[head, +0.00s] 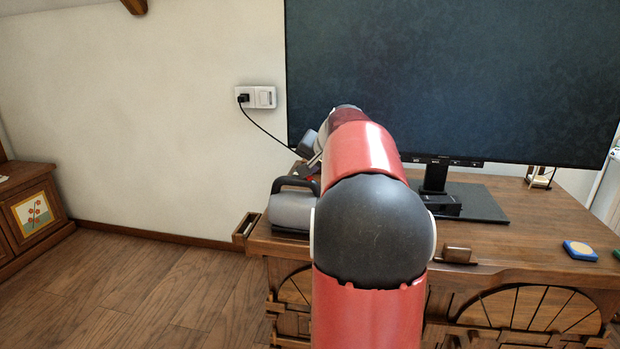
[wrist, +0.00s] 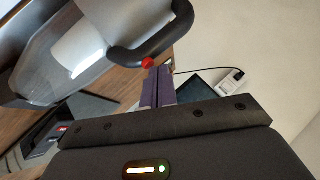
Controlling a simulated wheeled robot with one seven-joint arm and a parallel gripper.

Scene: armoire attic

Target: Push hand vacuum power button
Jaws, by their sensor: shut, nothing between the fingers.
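The hand vacuum (head: 291,211) lies on the left end of the wooden desk, grey with a black loop handle (head: 295,182). In the wrist view, its clear and grey body (wrist: 75,50) fills the upper left, and its dark handle (wrist: 180,28) curves to the right. The red power button (wrist: 147,63) shows on the handle. My gripper (wrist: 154,70) is shut and empty, with its purple fingertips right by the button. I cannot tell whether they touch it. In the head view my arm hides the fingertips and part of the vacuum.
A large dark monitor (head: 450,75) stands on the desk (head: 530,215) behind my arm. A wall outlet (head: 263,97) with a plugged black cord is at the back left. The floor (head: 130,285) to the left is clear.

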